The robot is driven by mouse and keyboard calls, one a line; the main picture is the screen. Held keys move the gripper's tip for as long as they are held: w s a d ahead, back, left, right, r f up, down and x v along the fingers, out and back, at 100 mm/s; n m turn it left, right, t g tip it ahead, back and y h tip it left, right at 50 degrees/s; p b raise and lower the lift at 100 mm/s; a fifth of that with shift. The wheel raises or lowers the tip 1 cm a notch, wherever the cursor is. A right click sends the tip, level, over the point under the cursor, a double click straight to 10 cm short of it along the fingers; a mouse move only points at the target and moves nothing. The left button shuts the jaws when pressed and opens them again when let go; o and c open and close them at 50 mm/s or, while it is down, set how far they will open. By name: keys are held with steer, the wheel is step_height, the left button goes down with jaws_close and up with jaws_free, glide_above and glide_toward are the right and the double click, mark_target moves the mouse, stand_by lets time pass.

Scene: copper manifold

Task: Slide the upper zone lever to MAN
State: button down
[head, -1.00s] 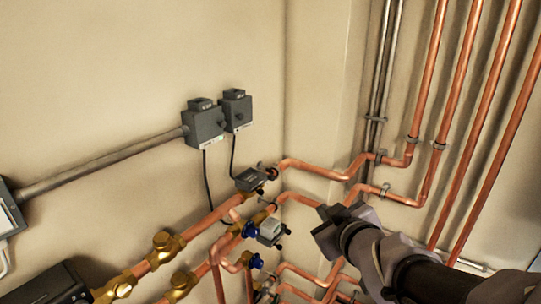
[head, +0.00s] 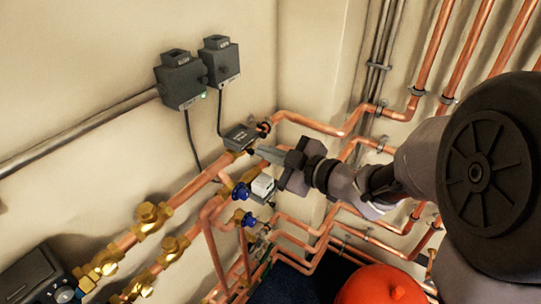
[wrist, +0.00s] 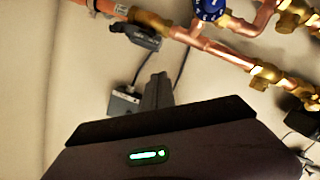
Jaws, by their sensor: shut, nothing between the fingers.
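The upper zone valve head is a dark grey box (head: 239,136) on the upper copper pipe. It also shows in the wrist view (wrist: 143,38). A small dark stub, perhaps its lever, shows at the box's left end in the wrist view (wrist: 117,27); lever position and MAN lettering are too small to read. My gripper (head: 255,151) is shut and empty, its tip at the lower right edge of the box in the head view. I cannot tell whether it touches. In the wrist view my shut fingers (wrist: 158,88) show below the box.
A light grey valve head (head: 263,185) sits just below, beside blue-handled valves (head: 241,193). Two grey wall boxes (head: 181,80) with hanging cables are above left. Copper pipes (head: 345,130) run close behind my gripper. A red rounded object (head: 382,285) is at the bottom.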

mark_target(251, 152)
steer(key=w+a+f, duration=0.1)
steer(key=w, duration=0.1)
steer(key=w+a+f+b, duration=0.1)
steer(key=w, duration=0.1)
steer(key=w+a+f+b, duration=0.1)
steer(key=w+f, duration=0.1)
steer(key=shift+f, duration=0.1)
steer(key=shift+w+d+f, duration=0.1)
steer(key=shift+f, duration=0.1)
